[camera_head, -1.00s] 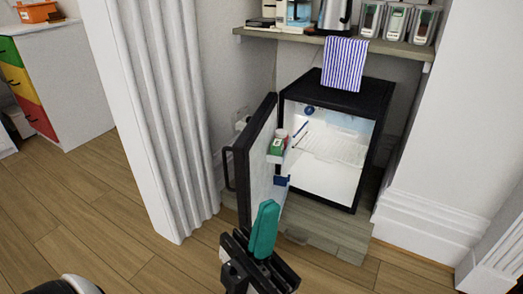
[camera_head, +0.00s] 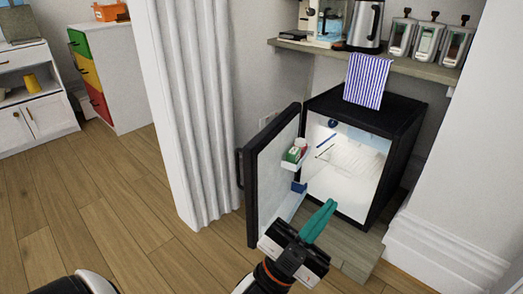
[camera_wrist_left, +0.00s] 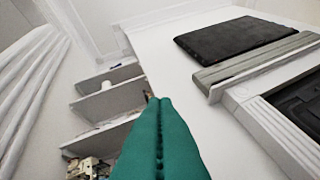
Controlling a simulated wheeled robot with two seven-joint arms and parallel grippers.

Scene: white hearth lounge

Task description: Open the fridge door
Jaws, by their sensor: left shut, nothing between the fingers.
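The small black fridge (camera_head: 397,118) stands in an alcove under a shelf, with its lit white interior showing. Its door (camera_head: 274,165) stands wide open, swung out to the left, with small items in its inner racks. The dark door handle (camera_head: 239,168) is on the door's outer left side. My left gripper (camera_head: 319,220) has teal fingers pressed together with nothing between them. In the head view it appears in front of the fridge opening, right of the door; I cannot tell if it touches anything. The teal fingers (camera_wrist_left: 158,140) also fill the lower middle of the left wrist view. My right gripper is not seen.
The shelf (camera_head: 420,66) above holds a kettle (camera_head: 365,24), a coffee maker and canisters. Wooden floor (camera_head: 120,200) is clear at left.

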